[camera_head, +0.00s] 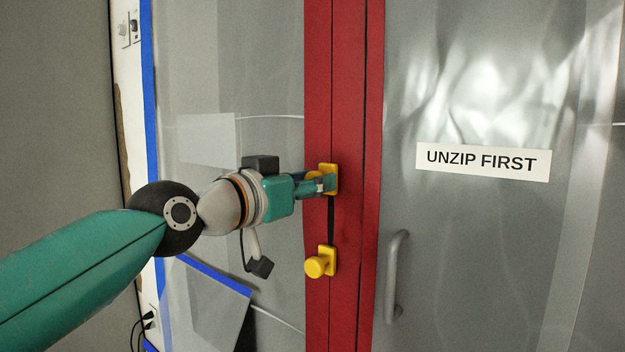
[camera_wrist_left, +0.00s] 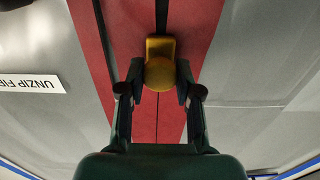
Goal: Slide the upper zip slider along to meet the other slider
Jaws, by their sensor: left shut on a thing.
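The upper zip slider (camera_head: 331,170) is a yellow plate with a round knob on the red zip strip (camera_head: 345,90). My left gripper (camera_head: 318,184) is shut on its knob. In the left wrist view the upper slider (camera_wrist_left: 160,65) sits between the two fingers of my left gripper (camera_wrist_left: 160,92). The other slider (camera_head: 320,262), also yellow with a round knob, is lower on the same strip, apart from the upper one. A dark slit (camera_head: 331,218) runs between the two sliders. My right gripper is not in view.
A grey handle (camera_head: 396,277) stands on the plastic sheet right of the strip. A sign reading "UNZIP FIRST" (camera_head: 483,161) is above it. Blue tape (camera_head: 150,80) edges the sheet at left. The strip between the sliders is clear.

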